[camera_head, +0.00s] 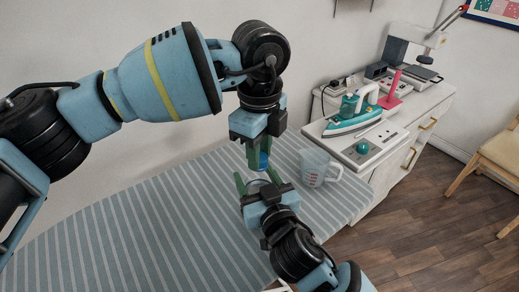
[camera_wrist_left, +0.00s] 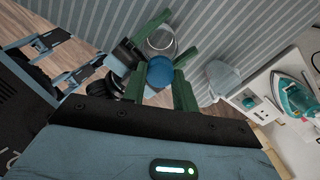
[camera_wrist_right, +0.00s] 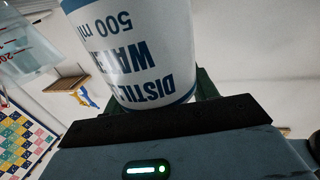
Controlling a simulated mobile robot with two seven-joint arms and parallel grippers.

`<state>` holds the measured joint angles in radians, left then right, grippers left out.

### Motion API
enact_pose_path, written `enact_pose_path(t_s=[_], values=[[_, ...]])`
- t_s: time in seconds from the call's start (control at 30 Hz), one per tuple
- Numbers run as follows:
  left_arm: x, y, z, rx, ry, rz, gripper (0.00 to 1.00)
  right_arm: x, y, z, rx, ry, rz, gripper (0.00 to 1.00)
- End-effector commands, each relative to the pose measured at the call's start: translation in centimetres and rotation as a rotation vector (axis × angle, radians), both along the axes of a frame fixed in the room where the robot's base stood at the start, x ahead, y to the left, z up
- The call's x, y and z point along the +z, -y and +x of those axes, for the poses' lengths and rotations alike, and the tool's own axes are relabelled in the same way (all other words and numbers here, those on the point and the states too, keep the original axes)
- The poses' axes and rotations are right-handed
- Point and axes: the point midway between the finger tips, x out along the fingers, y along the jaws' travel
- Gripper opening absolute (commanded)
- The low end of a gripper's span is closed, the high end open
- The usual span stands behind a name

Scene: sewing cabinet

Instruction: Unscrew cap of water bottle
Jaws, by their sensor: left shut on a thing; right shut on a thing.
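The water bottle (camera_wrist_right: 140,50) fills the top of the right wrist view, its white label with blue print upside down there. In the head view it is mostly hidden between the grippers. Its blue cap (camera_wrist_left: 160,72) shows in the left wrist view and also in the head view (camera_head: 264,160). My left gripper (camera_head: 258,161) comes down from above with its green fingers on either side of the cap, shut on it. My right gripper (camera_head: 257,183) comes from the lower right, shut around the bottle's body. The bottle's base is hidden.
A clear measuring cup (camera_head: 318,168) stands on the striped board (camera_head: 130,240) just right of the grippers. A teal iron (camera_head: 352,116) and a pink stand (camera_head: 391,95) are on the white cabinet at the right. The left of the board is clear.

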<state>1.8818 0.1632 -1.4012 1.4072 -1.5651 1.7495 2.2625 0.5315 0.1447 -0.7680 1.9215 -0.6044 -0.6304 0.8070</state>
Motion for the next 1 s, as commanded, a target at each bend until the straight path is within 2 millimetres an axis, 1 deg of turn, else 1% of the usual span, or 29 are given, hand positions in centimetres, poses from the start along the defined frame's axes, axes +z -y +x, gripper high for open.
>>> enact_pose_path(t_s=[0.07,0.67,1.0], values=[[0.00,0.02,-0.01,0.030,0.000,0.000,0.01,-0.10,0.03,0.01,-0.001,-0.001,-0.002,0.00],[0.02,0.01,-0.01,0.026,0.000,0.000,0.01,-0.09,0.01,-0.01,0.000,-0.001,-0.002,0.00],[0.85,0.02,0.02,0.026,0.000,-0.001,0.01,-0.09,0.01,-0.01,0.000,-0.001,-0.002,0.00]])
